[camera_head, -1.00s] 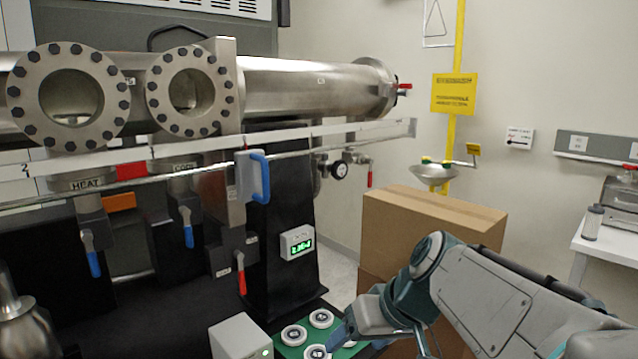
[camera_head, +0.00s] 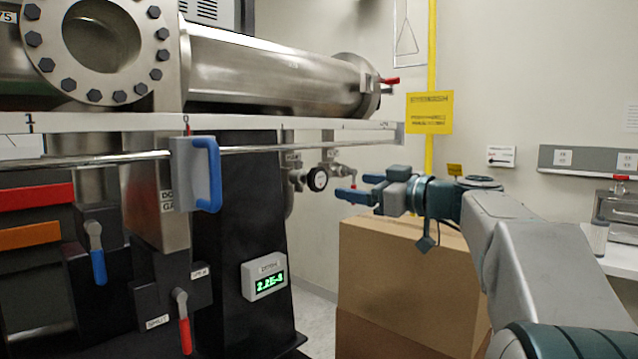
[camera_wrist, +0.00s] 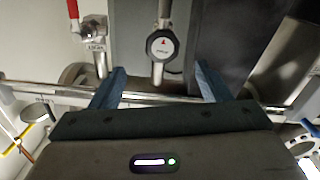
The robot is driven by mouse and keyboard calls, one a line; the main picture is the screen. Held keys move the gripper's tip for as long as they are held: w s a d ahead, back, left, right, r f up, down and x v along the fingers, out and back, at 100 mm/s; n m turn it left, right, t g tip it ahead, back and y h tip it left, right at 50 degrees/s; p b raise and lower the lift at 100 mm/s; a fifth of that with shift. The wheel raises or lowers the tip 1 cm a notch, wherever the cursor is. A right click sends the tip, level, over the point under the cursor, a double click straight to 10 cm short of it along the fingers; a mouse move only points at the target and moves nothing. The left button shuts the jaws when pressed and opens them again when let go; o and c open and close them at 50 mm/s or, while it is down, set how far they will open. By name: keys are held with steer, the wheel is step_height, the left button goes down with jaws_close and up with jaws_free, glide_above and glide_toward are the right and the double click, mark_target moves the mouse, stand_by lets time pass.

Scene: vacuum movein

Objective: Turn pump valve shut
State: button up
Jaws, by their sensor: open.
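My gripper (camera_head: 356,188) is open and empty in front of the small pipework at the right end of the steel chamber. In the wrist view its two blue fingers are spread apart (camera_wrist: 160,78), with a round gauge (camera_wrist: 162,45) beyond the gap. A small valve (camera_wrist: 91,32) with a red handle is left of the fingers there. A red-handled lever valve (camera_head: 184,322) hangs low under the chamber, beside a SHUT label. A blue-handled lever valve (camera_head: 97,255) is to its left. Both are well away from my gripper. I cannot tell which valve is the pump valve.
A metal rail (camera_head: 100,159) with a blue-handled slider (camera_head: 205,174) runs across the front of the chamber. A cardboard box (camera_head: 400,290) stands below my arm. A digital readout (camera_head: 265,276) is on the black column. A yellow pole (camera_head: 432,60) stands behind.

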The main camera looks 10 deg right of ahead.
mark_target(321, 181)
steer(key=p+x, duration=0.2)
steer(key=x, duration=0.9)
steer(key=shift+w+a, duration=0.2)
steer(key=shift+a, duration=0.1)
steer(key=shift+d, duration=0.1)
steer(key=c, duration=1)
